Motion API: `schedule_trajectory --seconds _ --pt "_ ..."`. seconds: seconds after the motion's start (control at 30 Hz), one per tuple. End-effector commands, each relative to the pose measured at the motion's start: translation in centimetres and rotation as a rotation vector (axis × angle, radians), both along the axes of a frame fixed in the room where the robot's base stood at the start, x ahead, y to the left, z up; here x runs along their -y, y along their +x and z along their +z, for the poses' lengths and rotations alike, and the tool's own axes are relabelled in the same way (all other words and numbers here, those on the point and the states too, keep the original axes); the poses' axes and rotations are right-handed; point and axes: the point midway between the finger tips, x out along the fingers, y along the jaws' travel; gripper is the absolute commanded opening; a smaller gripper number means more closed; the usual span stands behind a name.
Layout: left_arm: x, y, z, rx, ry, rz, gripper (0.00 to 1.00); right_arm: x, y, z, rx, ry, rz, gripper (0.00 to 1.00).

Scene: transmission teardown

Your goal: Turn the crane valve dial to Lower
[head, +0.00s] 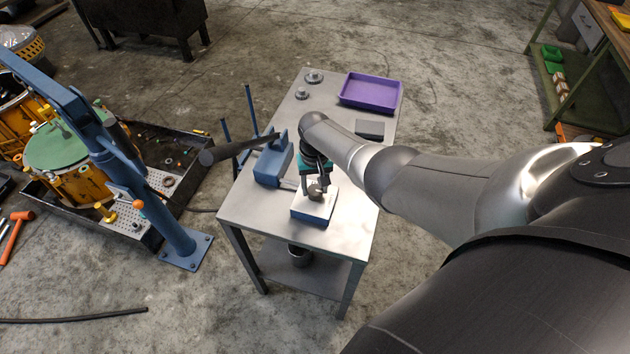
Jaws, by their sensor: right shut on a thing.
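A small box with a white top and blue sides (314,212) sits near the front of the steel table. A dark rounded knob (315,190), apparently the crane valve dial, stands on its white top. My right gripper (316,183) points down over the box and is shut on this knob. The fingers and wrist hide part of it, and any Lower mark or pointer is too small to read. The blue crane (130,180) stands on the floor to the left. My left gripper is not in view.
The steel table (255,215) also holds a blue pump-like unit with a long dark lever (268,168), a purple tray (370,92), a dark flat block (369,129) and small metal parts (314,77). The table's front right corner is clear. A parts-filled bin (110,225) lies left.

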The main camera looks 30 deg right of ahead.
Motion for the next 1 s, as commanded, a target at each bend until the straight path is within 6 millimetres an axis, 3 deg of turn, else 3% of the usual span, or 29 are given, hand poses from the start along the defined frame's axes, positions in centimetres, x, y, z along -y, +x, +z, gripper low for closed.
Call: schedule_trajectory --seconds 0.13,0.17,0.4,0.77,1.0 --pt "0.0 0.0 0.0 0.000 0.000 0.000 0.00 0.0 0.2 0.1 0.006 0.001 -0.003 0.00" --pt "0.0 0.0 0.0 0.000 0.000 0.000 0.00 0.0 0.2 0.1 0.006 0.001 -0.003 0.54" --pt "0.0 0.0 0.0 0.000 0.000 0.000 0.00 0.0 0.1 0.1 0.004 0.001 -0.002 0.81" --pt "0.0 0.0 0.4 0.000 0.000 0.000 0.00 0.0 0.0 0.6 0.001 0.001 -0.001 0.82" --pt "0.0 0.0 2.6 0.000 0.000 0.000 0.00 0.0 0.1 4.0 0.004 0.000 0.000 0.82"
